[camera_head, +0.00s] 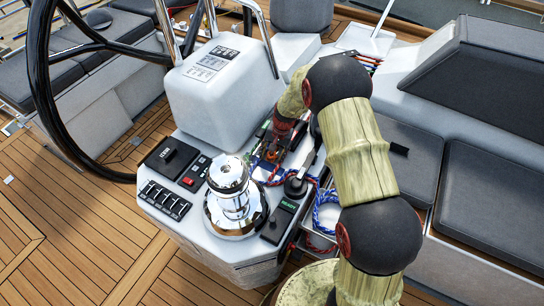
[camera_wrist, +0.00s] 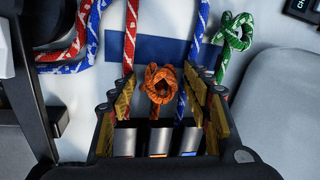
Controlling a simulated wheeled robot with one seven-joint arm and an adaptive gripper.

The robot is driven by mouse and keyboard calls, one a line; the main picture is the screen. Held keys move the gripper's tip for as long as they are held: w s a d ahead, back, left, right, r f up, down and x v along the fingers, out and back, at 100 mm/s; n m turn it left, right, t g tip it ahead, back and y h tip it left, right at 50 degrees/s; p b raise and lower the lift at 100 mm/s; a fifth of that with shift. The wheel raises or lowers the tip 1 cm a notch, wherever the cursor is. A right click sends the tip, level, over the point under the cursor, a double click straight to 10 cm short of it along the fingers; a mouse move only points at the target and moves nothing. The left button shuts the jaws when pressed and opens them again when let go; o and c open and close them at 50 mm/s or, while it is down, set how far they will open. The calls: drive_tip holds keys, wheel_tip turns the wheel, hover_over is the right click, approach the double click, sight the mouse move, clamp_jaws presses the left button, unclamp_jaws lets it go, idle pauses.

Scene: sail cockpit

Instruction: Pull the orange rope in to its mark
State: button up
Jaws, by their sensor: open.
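In the wrist view, the end of the orange rope (camera_wrist: 160,80) is tied in a knot and lies between the fingers of my gripper (camera_wrist: 160,98). The fingers stand apart, one on each side of it, with clear gaps. A blue band (camera_wrist: 150,48) is painted on the white surface just beyond the knot. In the head view, my gripper (camera_head: 272,148) points down over the console behind the winch. The arm and gripper hide most of the orange rope there.
A red-and-white rope (camera_wrist: 130,35) and a blue-and-white rope (camera_wrist: 197,40) run close beside the knot. A green rope knot (camera_wrist: 237,28) lies at the right. A chrome winch (camera_head: 233,200), a white pod (camera_head: 222,82) and a black wheel (camera_head: 40,90) stand near my arm.

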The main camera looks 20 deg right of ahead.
drive_tip(key=shift+c, duration=1.4)
clamp_jaws()
